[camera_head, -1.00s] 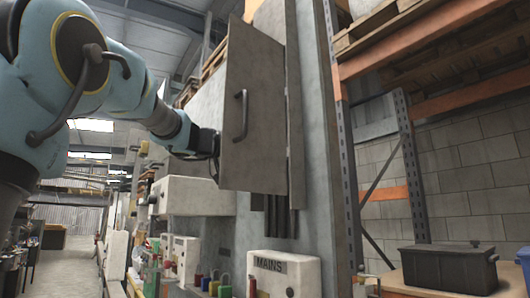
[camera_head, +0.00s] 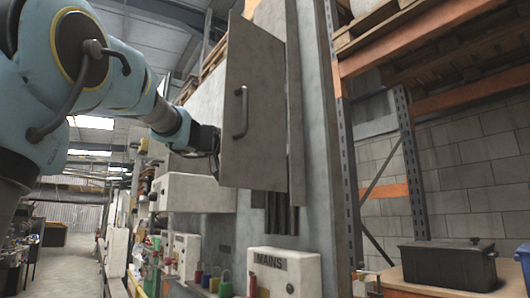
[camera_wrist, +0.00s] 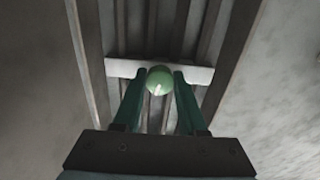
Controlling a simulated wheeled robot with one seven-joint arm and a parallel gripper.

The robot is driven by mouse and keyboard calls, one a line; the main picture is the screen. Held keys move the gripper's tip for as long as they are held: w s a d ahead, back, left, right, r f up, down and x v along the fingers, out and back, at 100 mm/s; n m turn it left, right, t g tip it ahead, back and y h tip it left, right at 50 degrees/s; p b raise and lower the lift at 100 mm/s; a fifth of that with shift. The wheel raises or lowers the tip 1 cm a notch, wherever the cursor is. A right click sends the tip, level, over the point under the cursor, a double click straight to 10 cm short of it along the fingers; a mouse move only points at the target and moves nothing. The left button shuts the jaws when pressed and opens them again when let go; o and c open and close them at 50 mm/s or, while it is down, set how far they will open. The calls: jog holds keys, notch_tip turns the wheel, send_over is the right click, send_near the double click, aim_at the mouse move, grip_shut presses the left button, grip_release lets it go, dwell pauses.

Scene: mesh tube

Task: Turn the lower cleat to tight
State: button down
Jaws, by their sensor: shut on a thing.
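In the wrist view a pale, light bar (camera_wrist: 199,76) lies across several dark upright cables (camera_wrist: 187,30); it looks like a cleat. A round green knob (camera_wrist: 160,80) sits in front of its middle. My gripper (camera_wrist: 159,76) has its two dark green fingers on either side of the knob, shut on it. In the head view my gripper's body (camera_head: 207,138) is at the left edge of the open grey cabinet door (camera_head: 250,110). The door hides the fingers and the cleat there. I cannot tell how tight the cleat is.
The door, with its dark handle (camera_head: 240,112), stands between the head camera and my fingertips. Dark cables (camera_head: 281,215) run below it. A box marked MAINS (camera_head: 284,268) and several coloured padlocks are lower down. Walls flank the cables closely in the wrist view.

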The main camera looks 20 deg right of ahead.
jog(key=shift+m, duration=0.5)
jog(key=shift+f+m+b, duration=0.1)
jog(key=shift+m+b, duration=6.1)
jog(key=shift+m, duration=9.8)
